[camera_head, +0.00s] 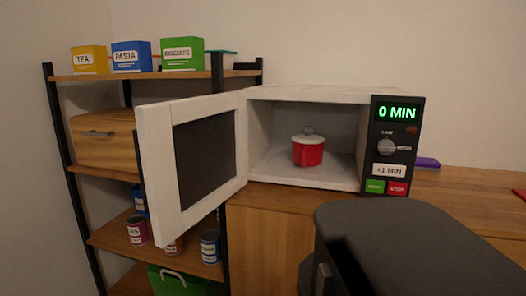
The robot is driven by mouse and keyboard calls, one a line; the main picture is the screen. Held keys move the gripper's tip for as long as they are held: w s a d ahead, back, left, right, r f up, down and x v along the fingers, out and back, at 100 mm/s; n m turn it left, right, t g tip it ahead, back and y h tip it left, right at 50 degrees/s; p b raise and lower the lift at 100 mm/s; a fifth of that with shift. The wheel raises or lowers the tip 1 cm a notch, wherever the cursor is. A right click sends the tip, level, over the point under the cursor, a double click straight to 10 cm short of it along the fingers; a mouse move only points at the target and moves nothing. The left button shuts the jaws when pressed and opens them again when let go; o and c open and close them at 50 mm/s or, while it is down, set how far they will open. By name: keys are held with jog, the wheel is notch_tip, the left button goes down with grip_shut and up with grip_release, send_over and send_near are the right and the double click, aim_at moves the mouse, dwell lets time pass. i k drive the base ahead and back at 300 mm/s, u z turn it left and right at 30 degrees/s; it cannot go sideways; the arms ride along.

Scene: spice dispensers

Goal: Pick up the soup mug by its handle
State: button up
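The soup mug (308,153) is red with a pale lid and a knob on top. It stands upright inside the open white microwave (258,140), on the cavity floor. Its handle is hard to make out; a narrow vertical shape on the front left of the mug may be it. The microwave door (158,165) is swung wide open to the left, so the front of the cavity is clear. A large dark part of my own body fills the lower right. My gripper's fingertips do not show, and nothing is touching the mug.
The microwave stands on a wooden counter (460,184), its display reading 0 MIN. A purple item (426,162) lies behind it at right. On the left, a black-framed shelf (65,150) holds tea, pasta and biscuit boxes, cans (210,247) and a green container (180,282).

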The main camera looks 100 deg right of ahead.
aim_at(304, 156)
jog(key=u, duration=0.05)
jog(key=k, duration=1.4)
jog(key=z, duration=0.95)
